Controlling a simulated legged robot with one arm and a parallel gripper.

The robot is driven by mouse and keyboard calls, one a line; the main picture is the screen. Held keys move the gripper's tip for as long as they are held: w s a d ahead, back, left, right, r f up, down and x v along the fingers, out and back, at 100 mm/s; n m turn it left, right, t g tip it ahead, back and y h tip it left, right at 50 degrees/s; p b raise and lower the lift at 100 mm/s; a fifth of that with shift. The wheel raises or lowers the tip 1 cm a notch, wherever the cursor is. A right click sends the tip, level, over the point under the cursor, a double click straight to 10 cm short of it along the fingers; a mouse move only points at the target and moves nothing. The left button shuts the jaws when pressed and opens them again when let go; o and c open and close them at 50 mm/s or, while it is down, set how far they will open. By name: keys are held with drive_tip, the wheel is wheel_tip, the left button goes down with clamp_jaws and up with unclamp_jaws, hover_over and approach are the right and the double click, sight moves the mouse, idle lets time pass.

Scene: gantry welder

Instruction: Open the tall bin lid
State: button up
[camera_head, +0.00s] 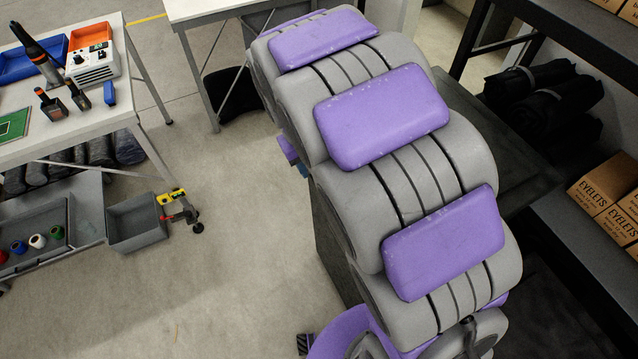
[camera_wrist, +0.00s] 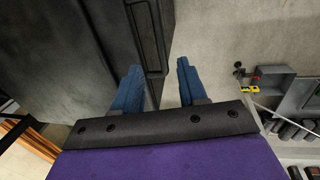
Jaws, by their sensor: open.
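The tall bin is a dark grey-black box. In the head view my purple and grey arm covers much of it; a strip of its side (camera_head: 330,245) shows left of the arm, and a dark top surface (camera_head: 505,155) shows to the right. In the wrist view its dark surface (camera_wrist: 75,55) fills the upper left, with a raised narrow frame or rim (camera_wrist: 157,40) along its right edge. My gripper (camera_wrist: 157,78) is open and empty, its two blue fingers either side of that rim in the picture. I cannot tell whether they touch it.
A white workbench (camera_head: 30,85) with tools and a blue tray stands at the left. A grey bin (camera_head: 135,225) sits on the floor beside it. Dark shelving with cardboard boxes (camera_head: 605,195) is at the right. The floor (camera_head: 225,250) between bench and arm is clear.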

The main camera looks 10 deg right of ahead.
drive_tip(key=f, duration=0.3)
drive_tip(key=d+f, duration=0.1)
drive_tip(key=f, duration=0.5)
drive_tip(key=shift+w+d+f+b, duration=0.3)
drive_tip(key=shift+d+f+b, duration=0.05)
drive_tip(key=shift+b, duration=0.05)
drive_tip(key=shift+c, duration=0.4)
clamp_jaws()
